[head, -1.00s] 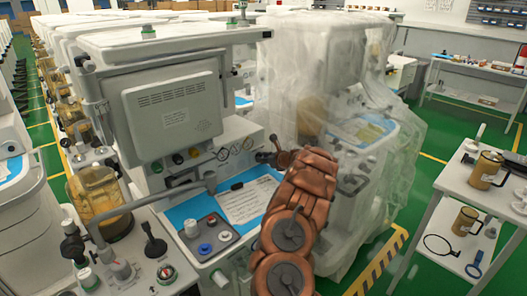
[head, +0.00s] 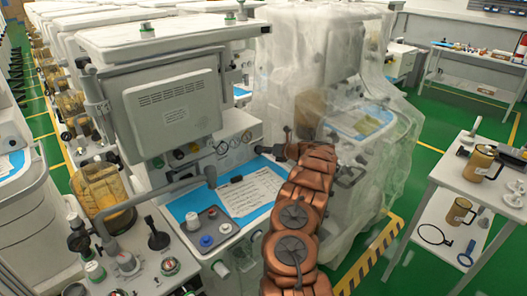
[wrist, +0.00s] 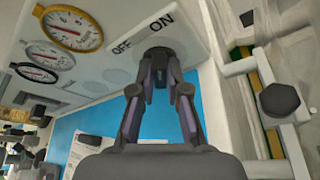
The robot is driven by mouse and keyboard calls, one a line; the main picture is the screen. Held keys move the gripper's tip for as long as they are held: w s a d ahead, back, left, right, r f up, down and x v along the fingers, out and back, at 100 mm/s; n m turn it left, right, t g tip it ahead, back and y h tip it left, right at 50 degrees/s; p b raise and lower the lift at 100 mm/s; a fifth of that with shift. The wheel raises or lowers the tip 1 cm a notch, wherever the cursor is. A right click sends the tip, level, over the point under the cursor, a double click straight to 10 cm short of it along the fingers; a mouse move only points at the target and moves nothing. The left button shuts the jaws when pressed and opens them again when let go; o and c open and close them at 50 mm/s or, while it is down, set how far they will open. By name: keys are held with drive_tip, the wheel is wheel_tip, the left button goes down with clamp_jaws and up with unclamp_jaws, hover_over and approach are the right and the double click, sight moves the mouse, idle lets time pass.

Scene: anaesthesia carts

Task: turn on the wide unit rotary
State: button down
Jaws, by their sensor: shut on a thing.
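The wide unit (head: 175,105) is a pale grey cart with a big upright panel, at the left centre of the head view. Its rotary (wrist: 158,58) is a dark knob on a white panel with OFF and ON printed above it. My gripper (wrist: 160,75) has its two fingers closed around the knob, one on each side, and they hide most of it. In the head view my gripper (head: 262,149) reaches the right end of the unit's gauge panel. Which way the knob points cannot be told.
Round gauges (wrist: 72,28) sit left of the rotary. A blue worktop (head: 225,200) with a paper sheet lies below. A plastic-draped unit (head: 370,150) stands close on the right. A white side table (head: 480,185) holds mugs farther right.

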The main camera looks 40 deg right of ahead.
drive_tip(key=shift+w+a, duration=0.15)
idle(0.4)
drive_tip(key=c, duration=1.2)
unclamp_jaws()
drive_tip(key=shift+w, duration=0.1)
drive_tip(key=shift+o, duration=0.2)
drive_tip(key=v, duration=1.2)
drive_tip(key=shift+f, duration=0.2)
